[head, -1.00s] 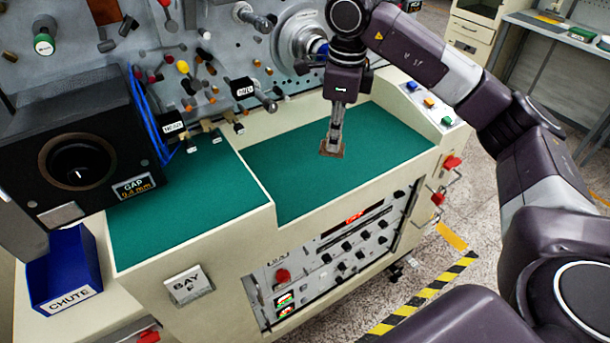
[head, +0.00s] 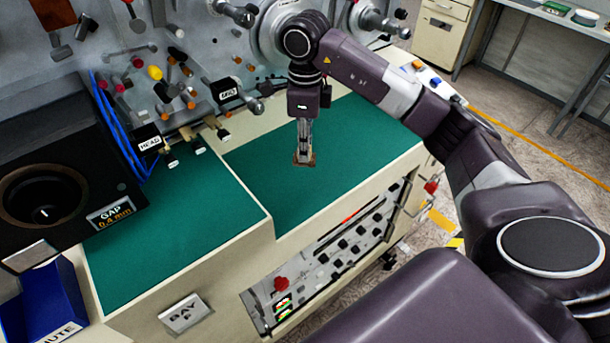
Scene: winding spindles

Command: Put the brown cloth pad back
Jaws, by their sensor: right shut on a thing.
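The brown cloth pad (head: 303,163) is a small flat brown piece at the tips of my right gripper (head: 304,154). My right gripper points down and is shut on the pad, over the green mat (head: 345,150) on the right part of the bench. The fingers hide part of the pad. I cannot tell whether the pad touches the mat or hangs just above it. My left gripper is not in view.
A black box with a round opening (head: 45,195) and a blue chute bin (head: 50,300) stand at the left. A pegboard (head: 110,50) with knobs and spindles rises behind. A second green mat area (head: 170,220) lies clear to the left, behind a raised bench edge.

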